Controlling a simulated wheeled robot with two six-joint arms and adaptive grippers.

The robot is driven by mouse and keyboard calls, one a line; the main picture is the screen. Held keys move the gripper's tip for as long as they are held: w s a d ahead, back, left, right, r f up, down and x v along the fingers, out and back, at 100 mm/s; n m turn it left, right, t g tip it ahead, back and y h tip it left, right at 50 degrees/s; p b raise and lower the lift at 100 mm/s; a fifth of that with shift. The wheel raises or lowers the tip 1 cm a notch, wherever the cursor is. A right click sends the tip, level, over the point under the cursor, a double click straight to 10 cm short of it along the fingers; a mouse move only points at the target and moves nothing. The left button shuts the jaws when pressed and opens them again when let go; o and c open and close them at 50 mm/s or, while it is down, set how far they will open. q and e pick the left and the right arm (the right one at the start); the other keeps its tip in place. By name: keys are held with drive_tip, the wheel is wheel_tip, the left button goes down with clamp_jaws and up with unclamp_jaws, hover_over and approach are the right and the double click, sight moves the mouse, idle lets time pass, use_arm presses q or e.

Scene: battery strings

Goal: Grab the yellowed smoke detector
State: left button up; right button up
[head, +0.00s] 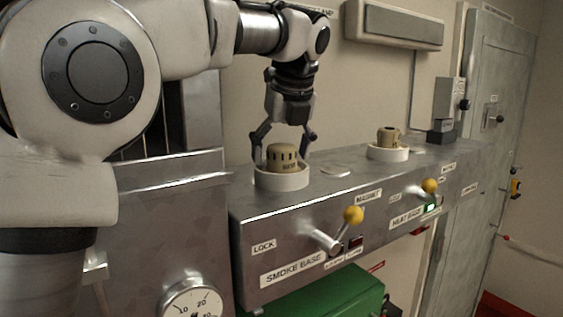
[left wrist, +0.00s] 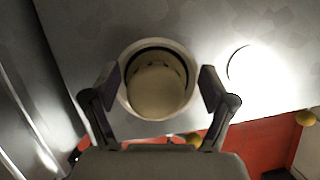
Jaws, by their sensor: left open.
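The yellowed smoke detector (head: 283,158) is a tan, slotted cylinder seated in a round white base (head: 282,182) on the metal bench, above the label SMOKE BASE. My left gripper (head: 283,148) points down over it, open, with one finger on each side of the detector. In the left wrist view the detector (left wrist: 156,92) lies between the two open fingers (left wrist: 160,88), inside the white ring. My right gripper is not in view.
A second tan device (head: 388,136) sits in another white base (head: 388,154) farther right, above HEAT BASE. Yellow-knobbed levers (head: 353,215) stick out from the bench front. A flat disc (head: 335,171) lies between the bases. A green case (head: 325,295) stands below.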

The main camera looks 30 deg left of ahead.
use_arm(q)
drive_tip(key=shift+s+d+r, duration=0.35)
drive_tip(key=shift+s+d, duration=0.15)
drive_tip(key=shift+s, duration=0.15)
drive_tip(key=c, duration=1.3)
drive_tip(key=shift+w+a+f, duration=0.15)
drive_tip(key=shift+w+a, duration=0.1)
